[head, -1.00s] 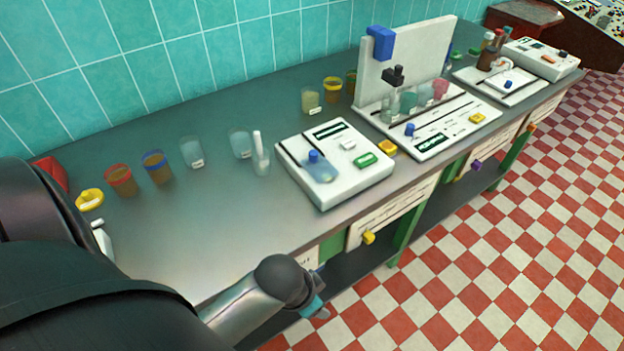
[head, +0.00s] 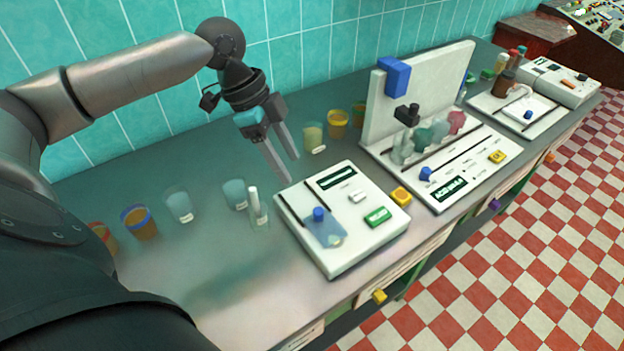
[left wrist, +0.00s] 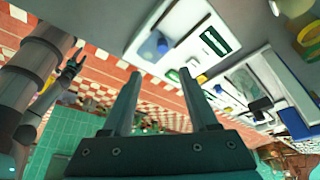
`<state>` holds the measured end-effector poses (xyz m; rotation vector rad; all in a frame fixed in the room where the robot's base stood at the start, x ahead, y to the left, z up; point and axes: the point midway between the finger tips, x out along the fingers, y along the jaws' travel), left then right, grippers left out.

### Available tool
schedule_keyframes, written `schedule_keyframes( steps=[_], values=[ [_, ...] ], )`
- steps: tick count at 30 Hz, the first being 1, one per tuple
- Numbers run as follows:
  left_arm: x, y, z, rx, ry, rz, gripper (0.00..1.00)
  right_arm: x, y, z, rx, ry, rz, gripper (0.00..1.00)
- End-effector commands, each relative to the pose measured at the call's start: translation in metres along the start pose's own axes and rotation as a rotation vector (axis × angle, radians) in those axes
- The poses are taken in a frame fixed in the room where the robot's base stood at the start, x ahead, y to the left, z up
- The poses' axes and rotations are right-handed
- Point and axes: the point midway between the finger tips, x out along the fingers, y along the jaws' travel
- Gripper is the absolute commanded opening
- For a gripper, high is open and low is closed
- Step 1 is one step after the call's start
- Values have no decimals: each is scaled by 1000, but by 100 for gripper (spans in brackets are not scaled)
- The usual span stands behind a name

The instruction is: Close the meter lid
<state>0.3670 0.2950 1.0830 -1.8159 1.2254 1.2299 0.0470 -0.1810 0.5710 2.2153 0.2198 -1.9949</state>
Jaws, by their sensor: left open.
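The white meter (head: 350,255) stands near the bench's front edge in the head view. Its bluish see-through lid (head: 330,236), with a blue knob (head: 319,213), lies at the left part of its top, by dark rails. I cannot tell how far the lid covers what is under it. In the left wrist view the meter (left wrist: 178,22) and the lid (left wrist: 148,48) show beyond the fingers. My left gripper (head: 291,168) is open and empty, pointing down above the bench near the meter's back left corner, apart from the knob. My right gripper (left wrist: 72,67) shows small in the left wrist view.
A glass with a white stick (head: 258,210) and a pale blue cup (head: 235,194) stand left of the meter. Cups (head: 313,137) stand behind it.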

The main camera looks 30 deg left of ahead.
Motion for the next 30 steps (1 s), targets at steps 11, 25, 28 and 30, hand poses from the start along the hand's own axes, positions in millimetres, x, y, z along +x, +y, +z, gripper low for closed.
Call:
schedule_keyframes(
  steps=[11, 25, 28, 30],
  values=[
    [26, -2, 0, -4, 13, 2, 60, 4, 5, 15, -5, -22, 6, 63],
    [121, -2, -1, -4, 11, -1, 60, 17, 7, 15, -6, -20, 9, 63],
    [133, -3, -1, -5, 11, -1, 60, 19, 3, 11, -4, -14, 4, 63],
    [138, -3, 0, -4, 10, -3, 60, 20, 0, 10, -2, -13, 0, 63]
  ],
)
